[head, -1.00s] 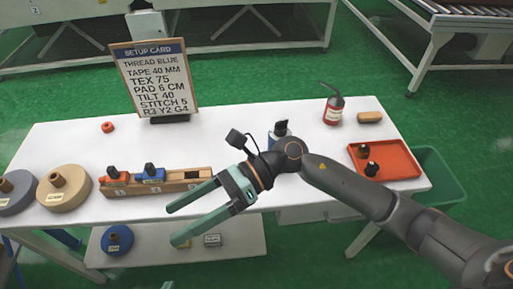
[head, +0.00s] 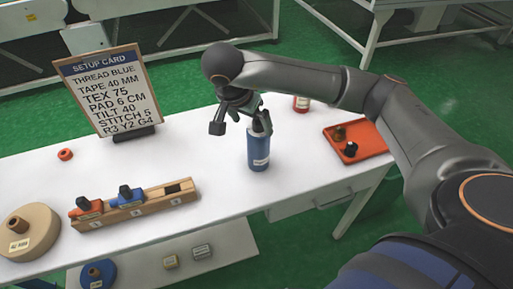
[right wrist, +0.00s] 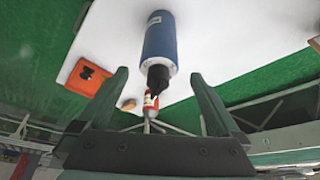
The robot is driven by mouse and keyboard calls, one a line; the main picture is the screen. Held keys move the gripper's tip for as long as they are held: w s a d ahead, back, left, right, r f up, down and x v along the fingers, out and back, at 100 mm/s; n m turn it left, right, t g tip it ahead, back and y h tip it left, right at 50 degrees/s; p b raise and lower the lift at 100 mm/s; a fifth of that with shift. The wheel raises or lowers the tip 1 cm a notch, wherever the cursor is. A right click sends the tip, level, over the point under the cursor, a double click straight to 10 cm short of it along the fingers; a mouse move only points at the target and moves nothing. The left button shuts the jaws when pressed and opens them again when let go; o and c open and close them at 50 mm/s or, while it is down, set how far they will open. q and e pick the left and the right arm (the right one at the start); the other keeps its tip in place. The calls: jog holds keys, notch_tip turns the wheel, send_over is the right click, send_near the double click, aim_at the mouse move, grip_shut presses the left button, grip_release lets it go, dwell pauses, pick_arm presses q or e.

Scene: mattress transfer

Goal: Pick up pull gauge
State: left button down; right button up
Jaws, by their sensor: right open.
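A blue cylinder (head: 258,151) with a pale label and a black top stands upright on the white table; I cannot tell for certain that it is the pull gauge. My right gripper (head: 247,108) is at its top, pointing down and partly hidden by its own wrist. In the right wrist view the blue cylinder (right wrist: 160,40) lies ahead, with its black top (right wrist: 158,78) between the open fingers of the right gripper (right wrist: 158,95). Gaps show on both sides, so nothing is gripped. My left gripper is not in view.
An orange tray (head: 372,143) with small dark parts is at right. A wooden block (head: 150,208) with red and blue pieces, a tan spool (head: 38,224) and a setup card (head: 108,90) are at left. The table's middle is clear.

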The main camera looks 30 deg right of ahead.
aim_at(256, 130)
jog(key=x, duration=0.8)
jog(key=shift+d+f+p, duration=0.15)
jog(key=shift+f+p, duration=0.05)
jog(key=shift+p, duration=0.2)
grip_shut()
dwell(0.4)
jog(key=shift+w+r, duration=0.1)
jog(key=shift+r, duration=0.05)
